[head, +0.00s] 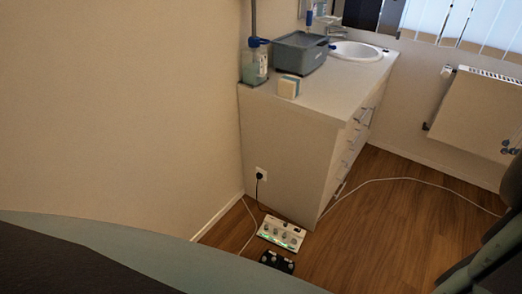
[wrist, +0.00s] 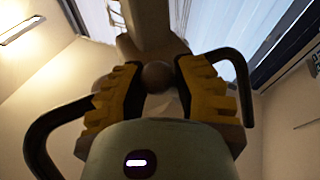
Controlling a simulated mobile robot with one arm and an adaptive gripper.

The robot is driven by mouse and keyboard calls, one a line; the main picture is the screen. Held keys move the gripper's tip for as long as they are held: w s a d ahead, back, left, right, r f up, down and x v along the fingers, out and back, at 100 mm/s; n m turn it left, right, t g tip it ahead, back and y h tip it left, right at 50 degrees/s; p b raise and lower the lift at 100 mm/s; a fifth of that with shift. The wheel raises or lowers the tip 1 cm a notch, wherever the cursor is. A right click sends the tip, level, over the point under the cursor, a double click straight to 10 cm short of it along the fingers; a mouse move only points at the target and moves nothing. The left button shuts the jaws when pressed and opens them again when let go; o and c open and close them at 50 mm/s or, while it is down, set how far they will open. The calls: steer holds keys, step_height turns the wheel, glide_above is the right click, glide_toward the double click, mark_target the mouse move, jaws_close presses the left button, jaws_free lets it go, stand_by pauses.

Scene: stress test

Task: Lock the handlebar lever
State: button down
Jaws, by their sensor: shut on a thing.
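In the wrist view, my gripper (wrist: 158,82) has yellow fingers with dark inner pads, one on each side of a round brownish knob (wrist: 157,74). The fingers are closed on this knob, which looks like the end of the handlebar lever. A pale post rises behind it. Dark curved bars, seemingly the handlebar (wrist: 36,132), show to the left and right of the fingers. A grey-green rounded body with a small white light fills the bottom centre. The lever's lower part is hidden. Neither the handlebar nor my gripper shows in the head view.
In the head view, a white counter (head: 325,92) holds a grey-blue bin (head: 300,55), a bottle (head: 254,68), a small box (head: 289,87) and a sink (head: 354,52). Pedal-like devices (head: 281,234) and cables lie on the wooden floor. A radiator (head: 478,112) is at right.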

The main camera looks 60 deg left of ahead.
steer(key=shift+w+a+f+m+t+h+b, duration=0.25)
steer(key=shift+a+m+h+b, duration=0.2)
steer(key=shift+m+h+b, duration=0.95)
steer(key=shift+w+a+f+m+t+h+b, duration=0.15)
steer(key=shift+w+a+m+t+h+b, duration=0.55)
steer(key=shift+m, duration=1.35)
steer(key=shift+s+a+f+m+g+h+b, duration=0.1)
steer(key=shift+s+a+f+m+h+b, duration=0.1)
steer(key=shift+m+h+b, duration=1)
steer(key=shift+m+y, duration=0.3)
steer(key=shift+m, duration=0.35)
steer(key=c, duration=0.7)
jaws_free()
steer(key=shift+w+d, duration=0.1)
steer(key=shift+d, duration=0.05)
steer(key=v, duration=1.2)
